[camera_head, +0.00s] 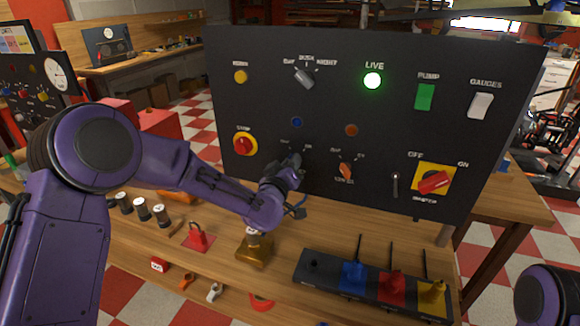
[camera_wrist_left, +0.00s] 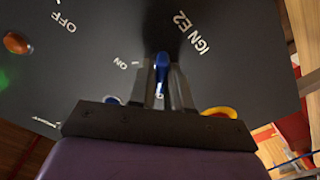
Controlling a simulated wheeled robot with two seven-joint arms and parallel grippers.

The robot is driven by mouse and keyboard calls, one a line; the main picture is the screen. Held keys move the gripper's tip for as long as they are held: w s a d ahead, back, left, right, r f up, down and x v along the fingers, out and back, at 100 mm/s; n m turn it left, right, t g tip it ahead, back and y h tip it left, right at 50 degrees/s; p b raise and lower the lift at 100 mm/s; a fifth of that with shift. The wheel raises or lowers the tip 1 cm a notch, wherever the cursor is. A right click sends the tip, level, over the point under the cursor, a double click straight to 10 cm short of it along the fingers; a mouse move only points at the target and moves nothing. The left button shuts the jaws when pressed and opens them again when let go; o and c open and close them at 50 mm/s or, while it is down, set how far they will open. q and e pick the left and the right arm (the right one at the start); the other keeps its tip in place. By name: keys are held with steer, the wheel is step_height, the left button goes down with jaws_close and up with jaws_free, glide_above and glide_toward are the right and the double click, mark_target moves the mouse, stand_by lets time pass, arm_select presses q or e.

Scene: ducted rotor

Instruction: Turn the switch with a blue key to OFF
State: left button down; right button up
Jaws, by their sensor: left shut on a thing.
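A black upright control panel (camera_head: 320,60) stands on the wooden bench. My left gripper (camera_head: 292,165) reaches its lower left part, just below a blue lamp (camera_head: 297,121), and hides the switch there in the head view. In the left wrist view my left gripper (camera_wrist_left: 162,75) is shut on a blue key (camera_wrist_left: 161,62), with one finger on each side of it. White lettering reading ON and IGN E2 shows near the key. The exact angle of the key is hard to tell. My right gripper is out of view.
A red stop knob (camera_head: 243,144) sits left of my gripper, an orange knob (camera_head: 345,171) right of it. A red-and-yellow rotary switch (camera_head: 434,182) is farther right. A brass padlock (camera_head: 254,248) and a black tray (camera_head: 315,272) with coloured blocks stand below on the bench.

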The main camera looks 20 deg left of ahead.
arm_select(q)
steer(key=shift+f+n, duration=0.1)
steer(key=shift+n, duration=0.4)
steer(key=c, duration=1.2)
jaws_free()
steer(key=shift+o, duration=0.2)
steer(key=s+b, duration=0.3)
steer(key=s, duration=0.7)
steer(key=shift+s+a, duration=0.15)
steer(key=shift+s, duration=0.15)
